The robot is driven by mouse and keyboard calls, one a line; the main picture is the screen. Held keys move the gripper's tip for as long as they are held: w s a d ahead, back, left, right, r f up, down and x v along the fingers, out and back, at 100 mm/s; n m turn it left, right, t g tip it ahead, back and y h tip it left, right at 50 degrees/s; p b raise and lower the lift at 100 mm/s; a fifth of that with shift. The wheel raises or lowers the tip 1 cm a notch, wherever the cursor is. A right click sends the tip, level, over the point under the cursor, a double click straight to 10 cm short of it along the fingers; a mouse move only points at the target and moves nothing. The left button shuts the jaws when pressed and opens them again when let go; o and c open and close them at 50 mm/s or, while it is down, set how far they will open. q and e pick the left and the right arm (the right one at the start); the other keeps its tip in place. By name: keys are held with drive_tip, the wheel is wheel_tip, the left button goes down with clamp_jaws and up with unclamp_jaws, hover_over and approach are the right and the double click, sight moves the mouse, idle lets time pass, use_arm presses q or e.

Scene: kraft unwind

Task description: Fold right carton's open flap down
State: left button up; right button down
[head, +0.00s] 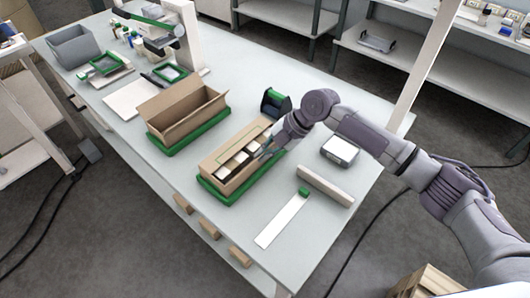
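The right carton (238,176) is an open brown box on a green tray (221,199) near the middle of the table. Several white-topped items sit in a row inside it. A raised cardboard panel runs along its far side; I cannot tell clearly whether it is the flap or a wall. My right gripper (266,151) is over the carton's right end, close to or touching it. Its fingers are small and partly merge with the carton, so their opening is unclear. My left gripper is not in view.
An open, empty-looking left carton (190,108) stands on another green tray (166,148). A green-black dispenser (276,103) stands behind the right carton. A grey device (340,150), a cardboard bar (325,185) and a white strip (283,221) lie to the right.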

drive_tip(key=shift+w+a+r+m+g+h, duration=0.15)
drive_tip(key=shift+w+a+g+h, duration=0.1)
drive_tip(key=shift+g+h, duration=0.25)
drive_tip(key=shift+w+a+r+m+g+h, duration=0.2)
drive_tip(key=shift+g+h, duration=0.2)
drive_tip(key=shift+h, duration=0.2)
drive_tip(key=shift+w+a+m+g+h+b, duration=0.15)
drive_tip(key=shift+a+g+h+b, duration=0.05)
drive_tip(key=shift+g+h+b, duration=0.3)
drive_tip(key=shift+w+a+m+g+h+b, duration=0.1)
drive_tip(key=shift+w+a+g+h+b, duration=0.05)
drive_tip(key=shift+g+h+b, duration=0.35)
drive_tip(key=c, duration=1.4)
unclamp_jaws()
drive_tip(key=shift+o, duration=0.2)
drive_tip(key=v, duration=1.2)
